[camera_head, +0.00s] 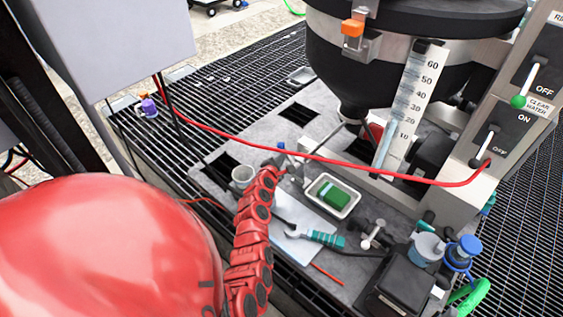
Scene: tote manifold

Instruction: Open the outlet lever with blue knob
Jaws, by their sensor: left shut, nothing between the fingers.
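The dark tank (395,65) narrows to an outlet (352,108) at its bottom. A thin metal lever (338,135) slants down and left from just below the outlet. A small blue-grey knob-like end (281,146) shows near my gripper; I cannot tell whether it belongs to the lever. My left gripper (291,166) is shut and empty at the end of my red arm, close to the lever's lower left end. Whether it touches the lever is unclear. A blue fitting (465,247) stands at the lower right, well away from the gripper. My right gripper is not in view.
A red cable (330,161) crosses above the work surface by the gripper. The switch panel (512,125) stands right. Grating (225,80) surrounds the grey plate.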

